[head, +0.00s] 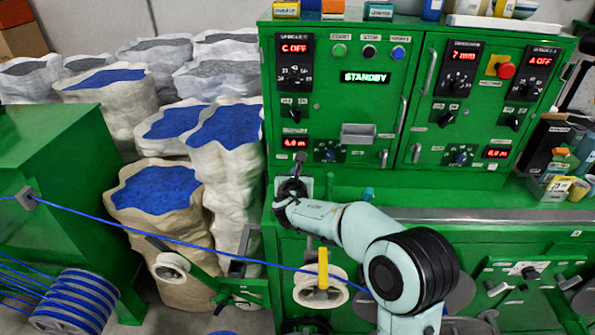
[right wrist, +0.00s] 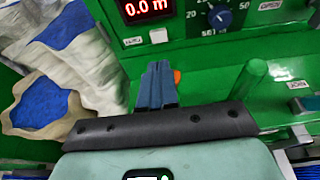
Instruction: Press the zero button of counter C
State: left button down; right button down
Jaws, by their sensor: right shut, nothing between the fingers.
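A red counter display (head: 296,143) reading 0.0 m sits low on the left green panel, below a display showing C. OFF (head: 294,48). It also shows at the top of the right wrist view (right wrist: 148,8). Its lettering is too small to confirm as counter C. My right gripper (head: 299,158) is just below this display, shut and empty. In the right wrist view its dark blue fingers (right wrist: 157,72) point toward the panel. A small orange part (right wrist: 177,77) shows beside the fingers, partly hidden; I cannot tell if it is the zero button. My left gripper is out of view.
A second red counter display (head: 497,152) is on the right panel. A dark blue knob (right wrist: 222,18) is right of the near display. A green post (right wrist: 252,78) stands right of the gripper. A blue cable (head: 190,245) runs across below. White sacks (head: 225,165) stand left.

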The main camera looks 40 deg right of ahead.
jog(key=v, duration=0.3)
jog(key=shift+a+r, duration=0.15)
dwell(0.8)
